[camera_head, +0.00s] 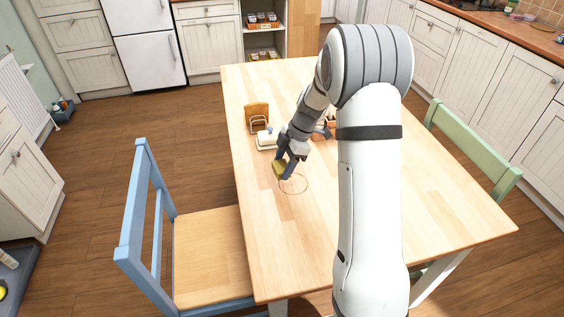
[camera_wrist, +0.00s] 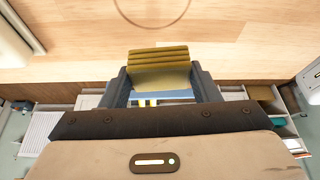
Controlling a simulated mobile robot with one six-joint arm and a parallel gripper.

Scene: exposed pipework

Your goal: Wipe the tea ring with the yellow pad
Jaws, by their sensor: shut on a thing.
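The tea ring (camera_head: 293,194) is a thin brown circle on the wooden table (camera_head: 262,226), near its left edge. Part of the ring (camera_wrist: 152,26) shows at the top of the wrist view. My gripper (camera_head: 286,168) is shut on the yellow pad (camera_head: 279,170), beside the upper left of the ring. In the wrist view the ridged, mustard-yellow pad (camera_wrist: 158,58) sits between the two dark fingers of my gripper (camera_wrist: 160,84). I cannot tell whether the pad touches the table.
A white butter dish (camera_head: 266,141) and a rack with toast (camera_head: 258,117) stand just behind my gripper. A blue chair (camera_head: 150,205) is at the table's left, a green chair (camera_head: 470,150) at its right. The table's front left is clear.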

